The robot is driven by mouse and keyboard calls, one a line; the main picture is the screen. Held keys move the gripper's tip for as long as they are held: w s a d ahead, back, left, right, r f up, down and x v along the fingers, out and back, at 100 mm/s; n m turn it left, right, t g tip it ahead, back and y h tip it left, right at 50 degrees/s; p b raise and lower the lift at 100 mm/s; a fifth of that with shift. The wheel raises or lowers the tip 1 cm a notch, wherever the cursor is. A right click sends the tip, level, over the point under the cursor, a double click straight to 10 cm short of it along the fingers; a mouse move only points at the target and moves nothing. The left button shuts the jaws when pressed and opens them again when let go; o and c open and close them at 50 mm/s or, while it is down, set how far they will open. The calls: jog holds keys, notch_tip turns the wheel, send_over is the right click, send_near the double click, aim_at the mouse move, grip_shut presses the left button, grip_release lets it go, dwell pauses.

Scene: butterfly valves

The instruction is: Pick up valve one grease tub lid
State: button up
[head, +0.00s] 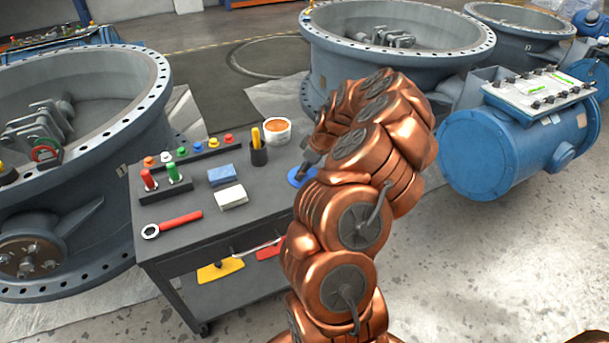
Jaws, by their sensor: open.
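A blue round lid (300,178) lies flat on the right end of the dark cart top, partly hidden behind my copper arm. The open white grease tub (277,137), with orange grease inside, stands just behind and left of the lid. My gripper (309,163) shows only in part as dark fingers beside my arm, close above the lid. It is open, and nothing shows between its fingers. Whether it touches the lid cannot be told.
The cart top (185,230) also carries a black cup (259,154) with a yellow tool, blue (221,175) and white (231,197) blocks, a red wrench (175,223) and several coloured plugs.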

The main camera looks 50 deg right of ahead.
jog(key=shift+f, duration=0.1)
jog(key=shift+c, duration=0.3)
jog(key=c, duration=0.9)
